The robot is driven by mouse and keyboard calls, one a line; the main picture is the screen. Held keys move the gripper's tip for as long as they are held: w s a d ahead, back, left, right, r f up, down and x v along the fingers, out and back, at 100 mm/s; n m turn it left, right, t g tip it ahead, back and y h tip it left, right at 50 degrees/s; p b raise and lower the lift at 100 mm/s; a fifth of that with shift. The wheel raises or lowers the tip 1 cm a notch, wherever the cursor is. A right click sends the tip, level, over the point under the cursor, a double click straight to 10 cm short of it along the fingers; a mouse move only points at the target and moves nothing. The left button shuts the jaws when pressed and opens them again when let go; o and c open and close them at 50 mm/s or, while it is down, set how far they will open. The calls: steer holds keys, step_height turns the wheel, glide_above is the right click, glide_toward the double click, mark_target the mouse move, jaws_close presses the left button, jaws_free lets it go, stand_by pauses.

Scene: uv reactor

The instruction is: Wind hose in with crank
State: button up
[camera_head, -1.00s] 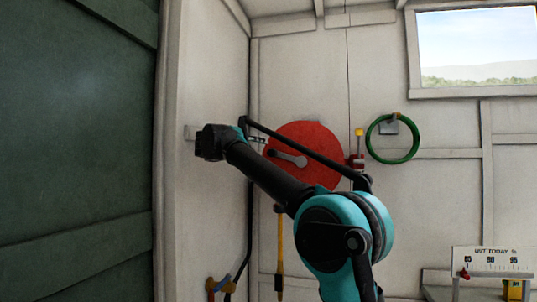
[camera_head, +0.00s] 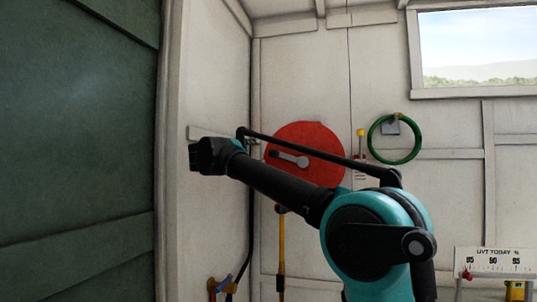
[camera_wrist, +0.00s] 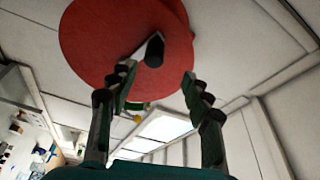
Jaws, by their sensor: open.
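The red round reel (camera_head: 325,138) is on the back wall, partly behind my arm. Its grey crank (camera_head: 288,159) lies nearly level across the face. In the wrist view the reel (camera_wrist: 90,40) fills the top, and the crank's dark knob (camera_wrist: 154,50) points toward the camera. My gripper (camera_wrist: 159,80) is open, its fingers on either side below the knob in the picture; nothing is visibly held. In the head view the fingers are not clearly visible. A dark hose-like line (camera_head: 250,215) runs down the wall corner; I cannot tell whether it joins the reel.
A green ring (camera_head: 396,138) hangs on a wall bracket right of the reel. A yellow-topped fitting (camera_head: 361,133) stands between them. A yellow-handled tool (camera_head: 281,245) hangs below the reel. A dark green panel (camera_head: 75,150) fills the left. A sign (camera_head: 494,262) is at lower right.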

steer(key=s+d+f+n+t+y, duration=0.25)
steer(key=s+f+n+t, duration=0.3)
steer(key=n, duration=1.15)
steer(key=shift+y, duration=0.35)
steer(key=x, duration=1.6)
steer(key=shift+w+a+f, duration=0.1)
steer(key=shift+w+a, duration=0.15)
steer(key=shift+w, duration=0.35)
steer(key=shift+c, duration=0.6)
jaws_close()
